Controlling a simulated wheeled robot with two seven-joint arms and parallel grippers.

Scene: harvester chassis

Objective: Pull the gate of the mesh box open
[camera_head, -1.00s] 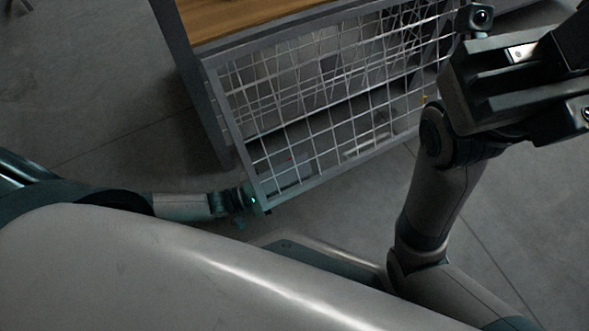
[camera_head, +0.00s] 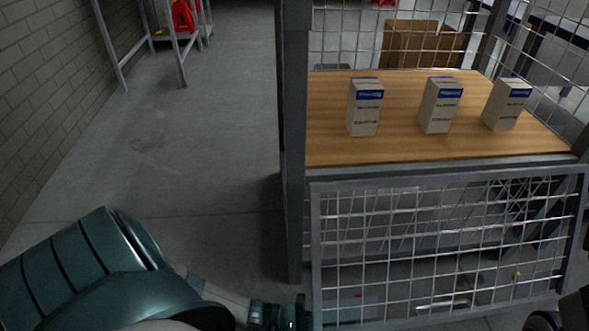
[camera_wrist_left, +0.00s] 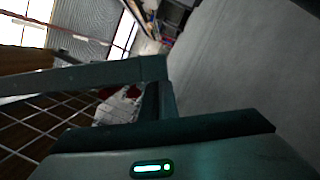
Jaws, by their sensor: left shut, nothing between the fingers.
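The mesh box (camera_head: 296,130) stands at the right of the head view. Its gate (camera_head: 316,235), a grey-framed wire panel, hangs below the level of the wooden surface, with more mesh showing behind it. The front above the wooden surface is clear of mesh. My left gripper (camera_head: 283,318) is at the bottom edge of the view, beside the gate's lower left part; it is shut and empty. I cannot tell whether it touches the frame. In the left wrist view a grey frame bar (camera_wrist_left: 80,77) and wire mesh (camera_wrist_left: 35,122) show close by. My right gripper is not in view.
On the wooden surface (camera_head: 400,150) stand a left carton (camera_head: 365,112), a middle carton (camera_head: 439,108) and a right carton (camera_head: 506,107). A brown box (camera_head: 422,45) is behind. A brick wall (camera_head: 45,100) and a rack (camera_head: 150,30) are at left; the floor between is clear.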

